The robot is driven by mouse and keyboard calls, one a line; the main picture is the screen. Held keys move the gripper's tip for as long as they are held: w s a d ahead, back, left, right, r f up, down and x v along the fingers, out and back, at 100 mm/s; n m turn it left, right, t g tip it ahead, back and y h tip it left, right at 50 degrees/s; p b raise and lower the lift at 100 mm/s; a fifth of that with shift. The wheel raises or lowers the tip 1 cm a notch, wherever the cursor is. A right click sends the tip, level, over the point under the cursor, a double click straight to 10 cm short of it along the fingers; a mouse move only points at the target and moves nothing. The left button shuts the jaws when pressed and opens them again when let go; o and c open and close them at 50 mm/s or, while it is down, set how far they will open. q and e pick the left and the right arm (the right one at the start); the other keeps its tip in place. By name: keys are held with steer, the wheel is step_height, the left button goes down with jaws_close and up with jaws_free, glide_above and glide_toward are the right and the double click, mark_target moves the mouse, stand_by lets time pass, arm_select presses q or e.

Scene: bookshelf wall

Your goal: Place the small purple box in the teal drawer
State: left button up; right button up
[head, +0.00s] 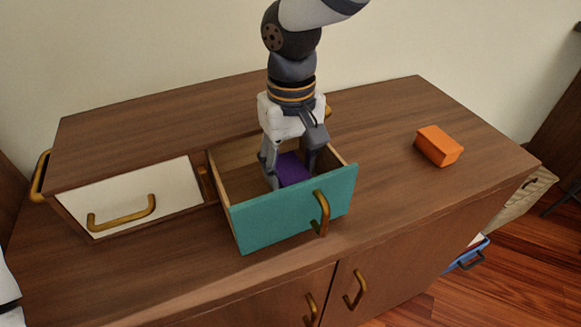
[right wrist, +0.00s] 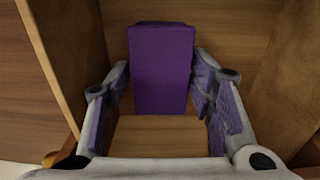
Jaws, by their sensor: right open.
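The small purple box (head: 293,168) lies inside the open teal drawer (head: 260,222). In the right wrist view the purple box (right wrist: 162,70) rests on the drawer's wooden floor, between the drawer walls. My right gripper (head: 288,172) reaches down into the drawer from above. Its fingers (right wrist: 160,100) are open, one on each side of the near end of the box, with gaps at the near part. Whether a fingertip touches the box I cannot tell. My left gripper is not in view.
An orange box (head: 438,146) lies on the cabinet top to the right. A white drawer (head: 140,197) with a brass handle is shut at the left. The teal drawer's brass handle (head: 321,213) sticks out in front. The right part of the top is otherwise clear.

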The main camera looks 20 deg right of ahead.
mark_target(291, 170)
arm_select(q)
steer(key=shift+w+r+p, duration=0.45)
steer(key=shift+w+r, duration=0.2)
arm_select(e)
step_height(291, 170, up, 12)
steer(key=shift+f, duration=0.25)
